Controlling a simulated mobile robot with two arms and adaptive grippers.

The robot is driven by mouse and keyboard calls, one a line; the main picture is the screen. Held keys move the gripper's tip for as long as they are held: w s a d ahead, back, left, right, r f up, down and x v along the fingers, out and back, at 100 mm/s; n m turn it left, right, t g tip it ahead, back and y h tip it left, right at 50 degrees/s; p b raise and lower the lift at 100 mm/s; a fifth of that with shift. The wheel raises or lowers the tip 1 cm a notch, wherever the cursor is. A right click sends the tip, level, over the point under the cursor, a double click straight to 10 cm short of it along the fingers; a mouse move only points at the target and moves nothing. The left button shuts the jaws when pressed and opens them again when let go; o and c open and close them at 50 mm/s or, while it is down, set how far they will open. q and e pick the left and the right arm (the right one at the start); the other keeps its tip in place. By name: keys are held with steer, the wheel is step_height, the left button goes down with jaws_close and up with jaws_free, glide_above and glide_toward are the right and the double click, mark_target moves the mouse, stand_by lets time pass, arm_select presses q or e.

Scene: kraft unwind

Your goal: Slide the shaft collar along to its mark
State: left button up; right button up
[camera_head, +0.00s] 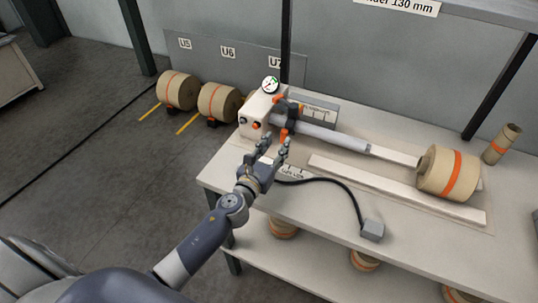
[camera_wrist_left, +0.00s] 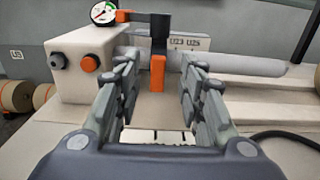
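The shaft collar (camera_head: 291,112), dark with orange parts, sits around the grey shaft (camera_head: 325,137) close to the white housing (camera_head: 256,110). In the left wrist view its orange tab (camera_wrist_left: 158,76) hangs below a dark upper part (camera_wrist_left: 160,32). A marked plate (camera_head: 319,114) stands behind the shaft; its labels show in the left wrist view (camera_wrist_left: 186,44). My left gripper (camera_head: 274,146) is open in front of the collar, with its fingers apart. In the wrist view the tab appears between the fingertips, farther off, with no visible contact. My right gripper is not in view.
A kraft roll (camera_head: 449,173) with an orange band is at the bench's right. A gauge (camera_head: 270,85) tops the housing. A black cable runs to a grey box (camera_head: 372,230) at the front. Rolls (camera_head: 217,102) lie on the floor behind left.

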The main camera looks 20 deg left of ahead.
arm_select(q)
steer(key=shift+s+a, duration=0.1)
steer(key=shift+s, duration=2.25)
steer(key=shift+f, duration=0.1)
